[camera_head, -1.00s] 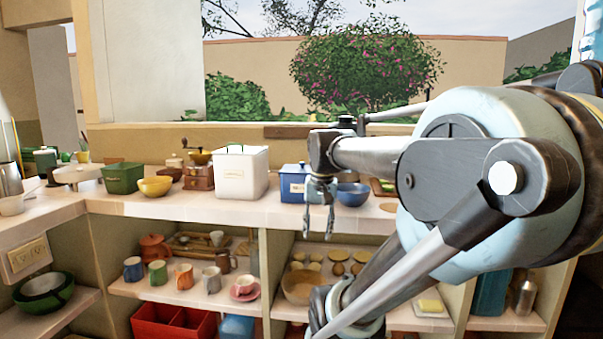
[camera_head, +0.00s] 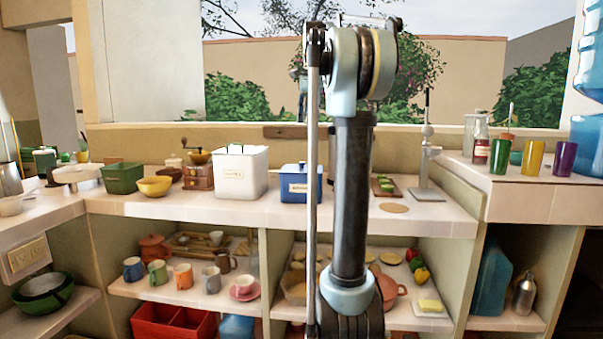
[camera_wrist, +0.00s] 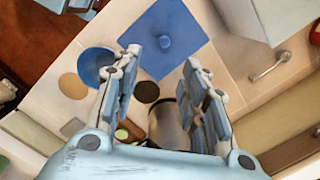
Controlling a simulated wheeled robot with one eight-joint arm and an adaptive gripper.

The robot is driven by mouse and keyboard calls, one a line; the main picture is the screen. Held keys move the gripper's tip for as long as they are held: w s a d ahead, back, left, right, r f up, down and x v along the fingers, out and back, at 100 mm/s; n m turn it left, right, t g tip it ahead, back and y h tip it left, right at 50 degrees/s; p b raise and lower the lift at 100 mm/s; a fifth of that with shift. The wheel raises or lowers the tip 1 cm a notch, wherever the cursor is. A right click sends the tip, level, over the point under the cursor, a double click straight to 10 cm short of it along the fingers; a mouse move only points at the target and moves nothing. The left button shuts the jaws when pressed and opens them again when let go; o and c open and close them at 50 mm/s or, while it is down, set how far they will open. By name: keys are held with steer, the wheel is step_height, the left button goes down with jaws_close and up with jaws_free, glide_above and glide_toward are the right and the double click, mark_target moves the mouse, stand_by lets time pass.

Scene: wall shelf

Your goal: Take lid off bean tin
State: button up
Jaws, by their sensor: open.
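A blue square tin (camera_head: 299,187) with a pale label stands on the counter in the head view. I cannot read the label. Its blue lid (camera_wrist: 177,24), with a round knob in the middle, is on the tin in the wrist view. My gripper (camera_wrist: 163,58) is open and empty above the counter, its fingers apart, with the lid's knob showing between and beyond the fingertips. It does not appear to touch the lid. In the head view my upright arm hides the counter just right of the tin, and I cannot make out the gripper clearly.
A white canister (camera_head: 240,176) stands close left of the tin. A blue bowl (camera_wrist: 96,62) and a round tan mat (camera_wrist: 73,86) are near it. A metal stand (camera_head: 427,165) is farther right. Open shelves below hold mugs (camera_head: 184,277) and a red crate (camera_head: 170,322).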

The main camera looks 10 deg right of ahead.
steer(key=w+r, duration=0.1)
steer(key=w, duration=0.1)
glide_above(302, 166)
steer(key=w+d, duration=0.1)
steer(key=w, duration=0.1)
steer(key=shift+m, duration=0.4)
steer(key=f, duration=1.1)
steer(key=shift+s, duration=0.2)
steer(key=shift+s+a+f, duration=0.15)
steer(key=shift+f, duration=1.3)
steer(key=shift+s+a+f, duration=0.1)
steer(key=shift+s+f, duration=0.05)
steer(key=shift+f, duration=1.25)
steer(key=shift+c, duration=0.5)
jaws_close()
